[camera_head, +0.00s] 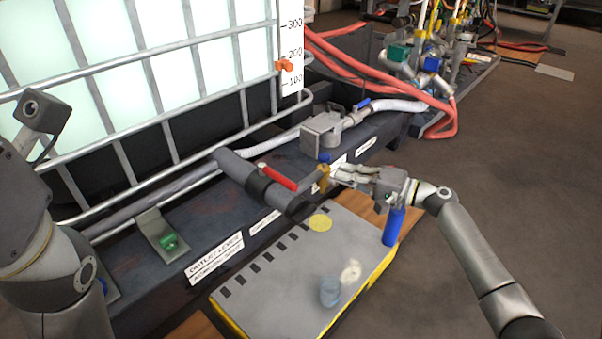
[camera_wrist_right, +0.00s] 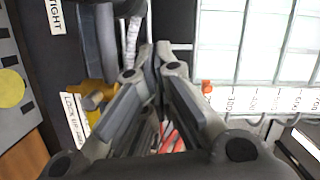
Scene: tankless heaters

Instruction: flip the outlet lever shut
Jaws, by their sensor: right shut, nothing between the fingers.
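A red lever (camera_head: 278,177) lies along the grey outlet pipe (camera_head: 250,178) of the caged tank in the head view. A yellow fitting (camera_head: 323,180) with a blue knob (camera_head: 324,158) sits just right of the pipe's end. My right gripper (camera_head: 338,172) is shut and empty, its fingertips close to this fitting and to the right of the red lever. I cannot tell whether they touch the fitting. In the right wrist view the closed fingertips (camera_wrist_right: 156,50) point away, with the yellow fitting (camera_wrist_right: 88,90) beside them. My left arm shows at the left, but its gripper does not.
A white tank (camera_head: 160,105) in a metal cage stands behind a dark base carrying labels (camera_head: 214,256). A grey-topped platform (camera_head: 275,290) in front holds a bluish cup (camera_head: 330,292). A blue cylinder (camera_head: 393,227) stands below my right wrist. Open floor lies at right.

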